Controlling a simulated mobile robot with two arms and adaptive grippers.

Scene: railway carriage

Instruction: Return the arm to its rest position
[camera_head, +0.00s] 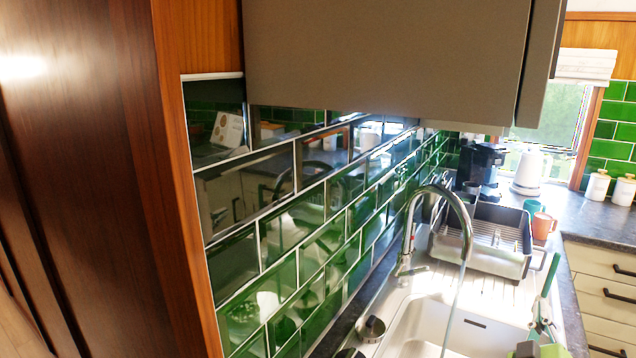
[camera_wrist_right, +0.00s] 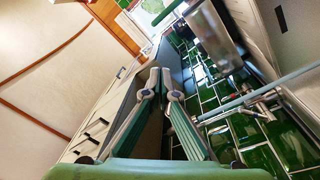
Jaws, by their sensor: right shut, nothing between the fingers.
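My right gripper (camera_head: 552,264) shows at the lower right of the head view, with a green body and slim green-and-grey fingers pointing up and away. It is over the right edge of the sink area, near the counter's front edge. In the right wrist view its fingertips (camera_wrist_right: 160,74) come together, and nothing shows between them. The rest of the right arm is mostly below the head view. My left gripper is not in view.
A tall curved tap (camera_head: 466,222) stands over the white sink (camera_head: 405,325), left of my gripper, with a thin stream below its spout. A dish rack (camera_head: 484,258) lies behind. Wall cabinets (camera_head: 385,55) hang above; drawers (camera_head: 605,300) stand at right.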

